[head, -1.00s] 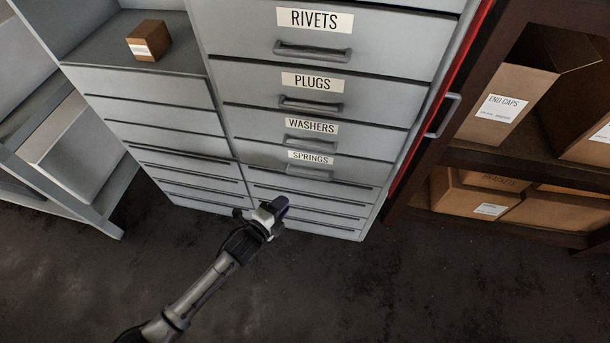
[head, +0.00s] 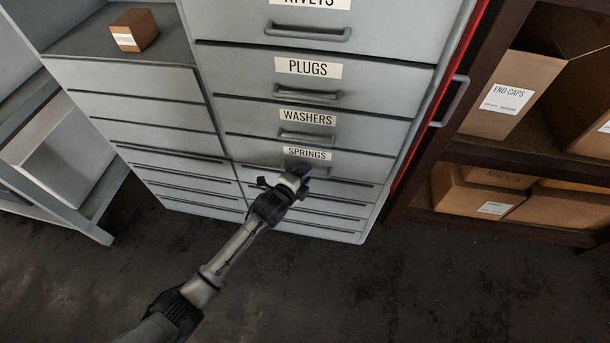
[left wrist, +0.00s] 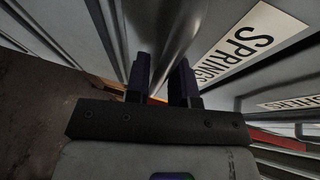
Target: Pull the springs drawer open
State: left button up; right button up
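The springs drawer (head: 255,160) is a grey, shut drawer front low in the right column of the cabinet, with a white SPRINGS label (head: 318,155). The label also shows in the left wrist view (left wrist: 238,45). The drawer's handle (head: 322,171) is partly hidden behind my left gripper (head: 299,168), which is right in front of the drawer. In the left wrist view the two dark fingers (left wrist: 162,80) stand apart with a gap between them. I cannot tell whether they touch the handle. My right gripper is not in view.
The shut washers drawer (head: 250,126) and plugs drawer (head: 235,82) are above. A brown shelf (head: 480,160) with cardboard boxes stands on the right, beside a grey vertical handle (head: 452,100). A small box (head: 135,30) sits at upper left. The dark floor (head: 400,290) in front is clear.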

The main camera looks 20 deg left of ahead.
pick_arm(q)
jog(key=shift+w+d, duration=0.1)
jog(key=shift+w, duration=0.15)
grip_shut()
dwell(0.3)
